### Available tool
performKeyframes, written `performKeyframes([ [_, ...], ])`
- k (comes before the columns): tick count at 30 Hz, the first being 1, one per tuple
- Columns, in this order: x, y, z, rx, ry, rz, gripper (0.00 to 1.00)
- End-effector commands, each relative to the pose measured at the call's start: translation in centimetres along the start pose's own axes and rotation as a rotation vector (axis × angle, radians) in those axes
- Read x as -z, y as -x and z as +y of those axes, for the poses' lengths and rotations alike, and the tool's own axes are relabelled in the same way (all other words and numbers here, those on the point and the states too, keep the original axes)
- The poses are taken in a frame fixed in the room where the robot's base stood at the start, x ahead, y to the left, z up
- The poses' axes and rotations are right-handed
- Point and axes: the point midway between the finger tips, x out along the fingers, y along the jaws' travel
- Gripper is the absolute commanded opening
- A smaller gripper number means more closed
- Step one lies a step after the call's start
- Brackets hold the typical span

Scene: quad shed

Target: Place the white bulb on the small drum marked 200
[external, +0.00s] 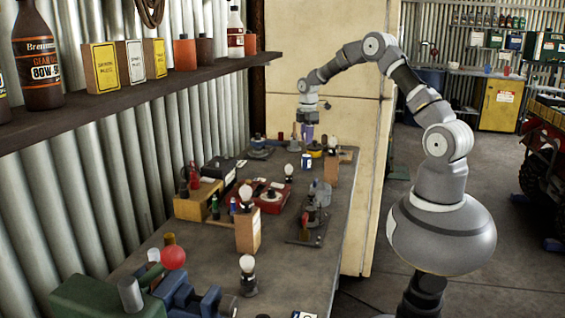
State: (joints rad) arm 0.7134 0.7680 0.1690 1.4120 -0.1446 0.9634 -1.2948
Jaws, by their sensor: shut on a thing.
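My gripper (308,134) is at the far end of the bench, pointing down. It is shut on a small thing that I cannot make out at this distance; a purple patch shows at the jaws. Several white bulbs are in view: one on a tall wooden block (245,192), one on a dark base at the near end (247,263), one mid-bench (289,169), and one near the right edge (332,142). A small blue and white can (306,161) stands just below my gripper. I cannot read a 200 mark on any drum.
The bench (290,270) is crowded with a red case (268,197), a wooden box (193,203), a metal device (310,218) and a vise (185,295). A shelf (140,93) with bottles and boxes runs along the left wall.

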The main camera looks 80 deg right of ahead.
Motion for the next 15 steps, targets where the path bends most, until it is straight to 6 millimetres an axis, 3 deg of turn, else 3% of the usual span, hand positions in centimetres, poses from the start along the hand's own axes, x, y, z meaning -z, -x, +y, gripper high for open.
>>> performKeyframes([
  [7, 0.0, -4.3, -0.1, 0.002, 0.0, -0.001, 0.09],
  [15, 0.0, -4.5, -0.1, 0.0, 0.0, 0.0, 0.09],
])
